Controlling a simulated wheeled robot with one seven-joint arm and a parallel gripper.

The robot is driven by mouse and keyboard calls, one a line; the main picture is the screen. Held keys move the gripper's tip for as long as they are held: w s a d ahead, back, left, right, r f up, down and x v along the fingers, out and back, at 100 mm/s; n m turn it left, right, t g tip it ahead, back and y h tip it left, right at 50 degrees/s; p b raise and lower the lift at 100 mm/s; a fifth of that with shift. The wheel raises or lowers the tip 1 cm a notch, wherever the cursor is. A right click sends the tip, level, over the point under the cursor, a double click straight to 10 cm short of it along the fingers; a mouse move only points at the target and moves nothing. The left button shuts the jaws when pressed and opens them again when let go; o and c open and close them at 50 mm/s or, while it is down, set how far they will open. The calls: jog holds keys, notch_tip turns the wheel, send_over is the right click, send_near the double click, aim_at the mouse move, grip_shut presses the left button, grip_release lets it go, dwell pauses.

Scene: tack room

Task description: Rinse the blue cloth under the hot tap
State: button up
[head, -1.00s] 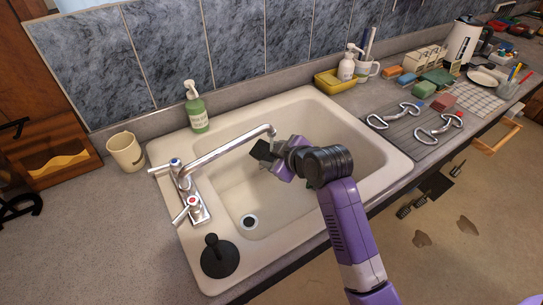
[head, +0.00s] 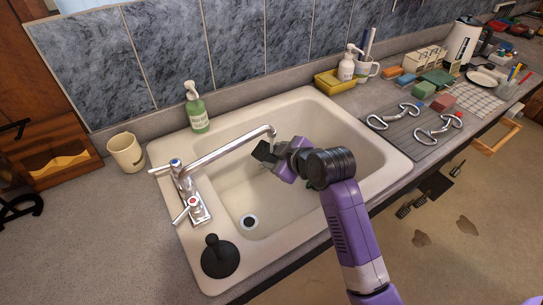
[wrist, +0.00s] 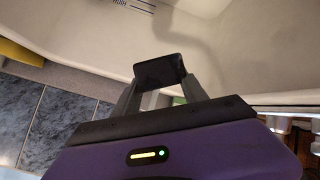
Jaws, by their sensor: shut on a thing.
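My gripper (head: 268,154) is over the sink basin, just below and beside the end of the tap's spout (head: 235,144). It is shut on a flat, nearly black thing (wrist: 159,70), which shows between its two grey fingers. I cannot tell whether this is the blue cloth. The lever with the red mark (head: 191,202) is at the front of the tap base, and the blue-marked one (head: 174,163) is at the back. I cannot make out running water. A small blue item (head: 405,79) lies among the coloured blocks on the counter.
The white sink (head: 185,245) has an open drain (head: 249,221) and a black plunger-like stopper (head: 219,256) on its front left rim. A green soap bottle (head: 197,107) and a beige mug (head: 126,152) stand behind and left. Metal bits (head: 438,127) lie on the ribbed drainer to the right.

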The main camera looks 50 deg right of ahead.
jog(key=shift+s+a, duration=0.2)
jog(key=shift+s, duration=0.35)
jog(key=shift+s+a+p, duration=0.1)
jog(key=shift+s+p, duration=0.25)
jog(key=shift+s+a, duration=0.1)
jog(key=shift+s, duration=0.3)
jog(key=shift+w+d, duration=0.25)
jog(key=shift+w, duration=0.65)
dwell(0.5)
jog(key=s+d+p, duration=0.2)
jog(key=s+d, duration=0.2)
jog(key=s, duration=0.4)
jog(key=shift+s+d, duration=0.4)
